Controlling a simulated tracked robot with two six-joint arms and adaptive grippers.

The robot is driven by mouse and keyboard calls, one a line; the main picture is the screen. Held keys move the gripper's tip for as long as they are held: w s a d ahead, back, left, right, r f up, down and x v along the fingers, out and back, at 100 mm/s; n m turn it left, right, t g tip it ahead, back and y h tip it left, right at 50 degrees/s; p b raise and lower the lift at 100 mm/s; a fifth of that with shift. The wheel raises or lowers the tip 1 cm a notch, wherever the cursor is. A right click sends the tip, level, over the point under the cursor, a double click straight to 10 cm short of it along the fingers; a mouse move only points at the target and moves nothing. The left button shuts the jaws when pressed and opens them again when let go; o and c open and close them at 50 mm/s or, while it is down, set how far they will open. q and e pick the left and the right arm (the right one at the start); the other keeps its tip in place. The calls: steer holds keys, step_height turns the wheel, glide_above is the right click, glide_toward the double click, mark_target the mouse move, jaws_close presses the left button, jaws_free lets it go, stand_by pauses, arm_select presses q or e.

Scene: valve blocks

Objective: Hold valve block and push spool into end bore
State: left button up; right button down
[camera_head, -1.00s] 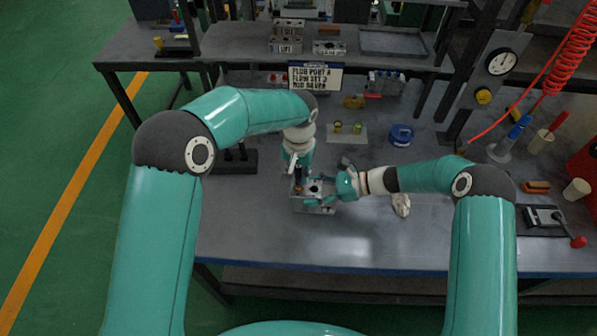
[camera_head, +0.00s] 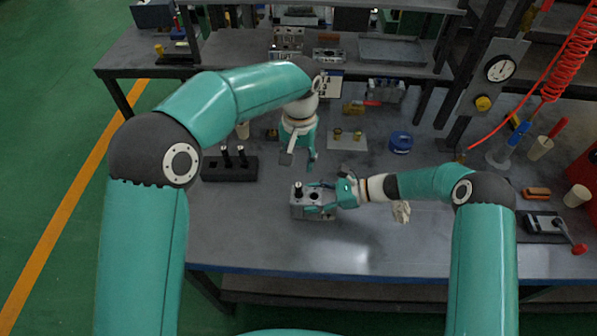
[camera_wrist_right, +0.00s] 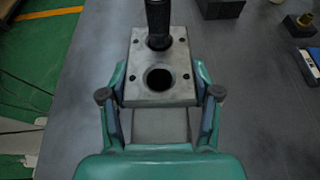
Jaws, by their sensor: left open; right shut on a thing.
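The grey metal valve block (camera_head: 299,209) sits on the bench, with dark bores in its top. My right gripper (camera_head: 325,198) is shut on the block from the right. In the right wrist view, its fingers (camera_wrist_right: 160,92) grip the two sides of the block (camera_wrist_right: 181,62). A black spool (camera_head: 298,189) stands upright in the end bore farther from my right gripper, its upper part sticking out. The spool also shows in the right wrist view (camera_wrist_right: 158,22). The nearer bore is open and empty-looking. My left gripper (camera_head: 300,160) is open and empty, behind and above the block, apart from the spool.
A black rack (camera_head: 228,169) with upright black spools stands at the left. A plate (camera_head: 347,142) with small brass parts and a blue roll (camera_head: 400,139) lie behind. A pale cloth (camera_head: 401,211) lies under my right arm. The bench front is clear.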

arm_select(q)
steer(key=shift+r, duration=2.2)
arm_select(e)
steer(key=shift+c, duration=0.8)
jaws_free()
